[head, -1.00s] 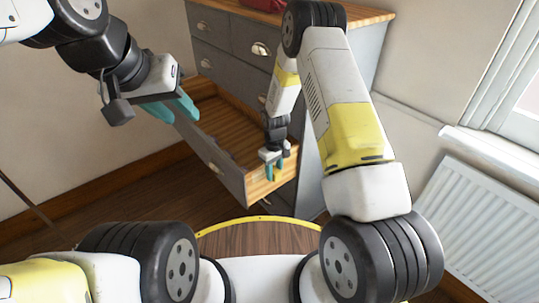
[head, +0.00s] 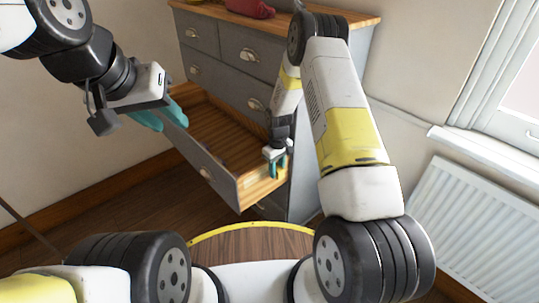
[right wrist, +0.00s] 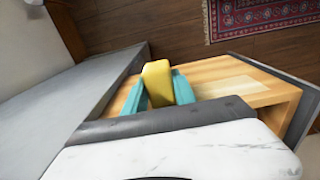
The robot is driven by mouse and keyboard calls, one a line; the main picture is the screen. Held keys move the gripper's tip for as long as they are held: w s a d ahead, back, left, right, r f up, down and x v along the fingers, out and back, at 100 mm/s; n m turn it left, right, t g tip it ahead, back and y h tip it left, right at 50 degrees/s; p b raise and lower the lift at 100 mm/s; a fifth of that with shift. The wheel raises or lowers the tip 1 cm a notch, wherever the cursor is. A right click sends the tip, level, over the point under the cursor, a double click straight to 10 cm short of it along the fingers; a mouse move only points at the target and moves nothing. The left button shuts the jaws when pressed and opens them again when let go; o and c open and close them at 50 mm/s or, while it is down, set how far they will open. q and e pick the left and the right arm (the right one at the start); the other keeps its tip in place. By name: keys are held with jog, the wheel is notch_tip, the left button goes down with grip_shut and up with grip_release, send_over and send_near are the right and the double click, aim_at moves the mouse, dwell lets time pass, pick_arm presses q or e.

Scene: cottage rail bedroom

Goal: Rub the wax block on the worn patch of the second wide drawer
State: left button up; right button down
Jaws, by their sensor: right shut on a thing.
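The wide drawer (head: 205,165) of the grey chest is pulled open, showing its bare wooden inside. Its wooden side (head: 258,190) faces me and shows in the right wrist view (right wrist: 235,80). My right gripper (head: 279,168) is shut on the yellow wax block (right wrist: 157,82), at this side near the chest body. Whether the block touches the wood I cannot tell. A paler area on the side (head: 256,181) may be the worn patch; its edges are unclear. My left gripper (head: 160,117) is at the far left end of the drawer front, teal fingers apart, seemingly empty.
Closed drawers with cup handles (head: 249,55) are above the open one. A red item (head: 250,8) lies on the wooden chest top. A radiator (head: 470,220) is at the right under the window. A patterned rug (right wrist: 265,15) lies on the wooden floor.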

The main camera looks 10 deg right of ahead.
jog(key=shift+w+d, duration=0.25)
jog(key=shift+d, duration=0.1)
jog(key=shift+a, duration=0.1)
jog(key=shift+s+a, duration=1.45)
jog(key=shift+a, duration=0.5)
jog(key=shift+s+a, duration=1.4)
jog(key=shift+a, duration=0.5)
jog(key=shift+s+a, duration=1.45)
jog(key=shift+a, duration=0.5)
jog(key=s+d, duration=0.4)
jog(key=s, duration=0.2)
jog(key=shift+s+d, duration=0.25)
jog(key=shift+d, duration=0.1)
